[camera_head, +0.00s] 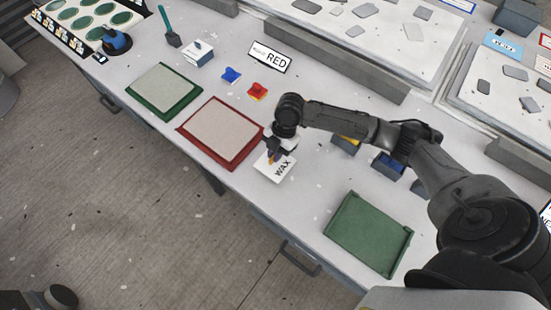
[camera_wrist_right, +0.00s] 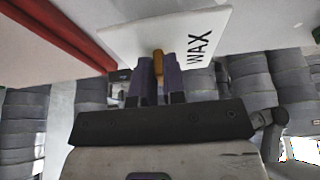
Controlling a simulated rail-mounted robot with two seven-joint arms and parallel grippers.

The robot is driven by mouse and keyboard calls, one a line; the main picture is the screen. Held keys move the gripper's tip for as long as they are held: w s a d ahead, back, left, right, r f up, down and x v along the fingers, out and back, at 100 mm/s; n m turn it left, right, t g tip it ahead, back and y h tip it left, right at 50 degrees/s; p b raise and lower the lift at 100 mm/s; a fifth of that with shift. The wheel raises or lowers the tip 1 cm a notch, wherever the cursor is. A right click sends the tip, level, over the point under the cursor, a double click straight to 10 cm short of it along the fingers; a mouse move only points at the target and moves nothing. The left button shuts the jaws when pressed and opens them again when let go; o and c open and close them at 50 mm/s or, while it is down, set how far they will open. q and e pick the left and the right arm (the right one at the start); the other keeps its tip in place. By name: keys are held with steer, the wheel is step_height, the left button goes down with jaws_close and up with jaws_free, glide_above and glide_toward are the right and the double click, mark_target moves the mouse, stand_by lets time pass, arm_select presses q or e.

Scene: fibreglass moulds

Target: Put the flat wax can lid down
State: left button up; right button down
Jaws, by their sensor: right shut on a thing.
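The wax can lid (camera_head: 284,174) is a flat white square plate marked WAX, with a small orange-brown knob. My right gripper (camera_head: 272,156) is at its upper left part, near the table's front edge. In the right wrist view the lid (camera_wrist_right: 207,22) shows its WAX lettering. There the purple fingers of my right gripper (camera_wrist_right: 159,66) are shut on the knob. I cannot tell whether the lid touches the table or is just above it. My left gripper is not in view.
A red-framed mould (camera_head: 186,132) lies just left of the lid, with a green-framed mould (camera_head: 134,99) beyond. A green tray (camera_head: 369,234) lies to the right. Bare table lies between lid and green tray.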

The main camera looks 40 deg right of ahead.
steer(key=shift+f+b, duration=0.3)
steer(key=shift+f, duration=1.75)
steer(key=shift+f, duration=0.1)
steer(key=c, duration=1.2)
jaws_free()
